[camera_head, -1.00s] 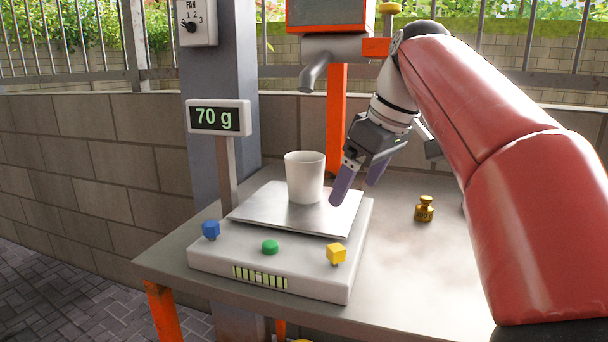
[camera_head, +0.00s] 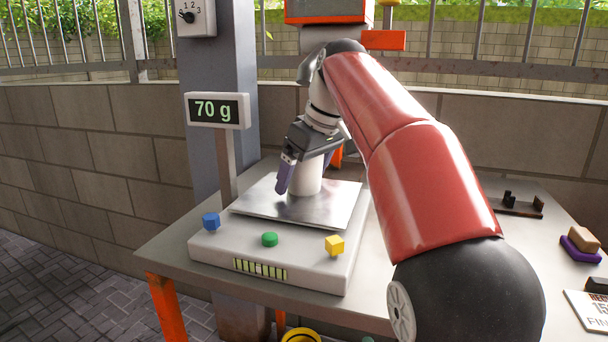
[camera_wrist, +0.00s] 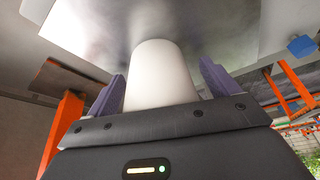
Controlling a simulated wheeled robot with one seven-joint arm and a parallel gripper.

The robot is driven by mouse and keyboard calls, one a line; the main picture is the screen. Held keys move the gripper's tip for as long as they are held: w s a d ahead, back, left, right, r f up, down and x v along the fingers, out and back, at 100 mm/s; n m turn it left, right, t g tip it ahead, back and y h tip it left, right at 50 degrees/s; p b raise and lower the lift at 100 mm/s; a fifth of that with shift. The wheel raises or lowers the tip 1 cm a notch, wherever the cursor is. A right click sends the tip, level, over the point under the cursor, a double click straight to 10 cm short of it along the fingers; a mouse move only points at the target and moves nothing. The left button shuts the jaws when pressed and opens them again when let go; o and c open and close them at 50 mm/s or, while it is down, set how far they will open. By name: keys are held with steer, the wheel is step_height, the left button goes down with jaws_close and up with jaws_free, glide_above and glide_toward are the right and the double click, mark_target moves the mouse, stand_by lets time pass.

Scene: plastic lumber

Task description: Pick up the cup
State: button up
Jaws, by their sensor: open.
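The white cup (camera_head: 306,178) stands upright on the metal plate of the scale (camera_head: 335,203). My gripper (camera_head: 296,180) is at the cup in the head view, with one purple finger to the left of it and the upper part of the cup hidden behind the gripper body. In the wrist view, the cup (camera_wrist: 160,75) lies between the two open purple fingers (camera_wrist: 162,85), with a gap on each side. The scale display (camera_head: 217,110) reads 70 g.
Blue (camera_head: 211,221), green (camera_head: 270,239) and yellow (camera_head: 335,245) knobs sit on the scale's front. A display post rises at its left. A dark rack (camera_head: 520,204) and a purple-based block (camera_head: 581,242) lie at the table's right. A grey pillar stands behind.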

steer(key=c, duration=1.2)
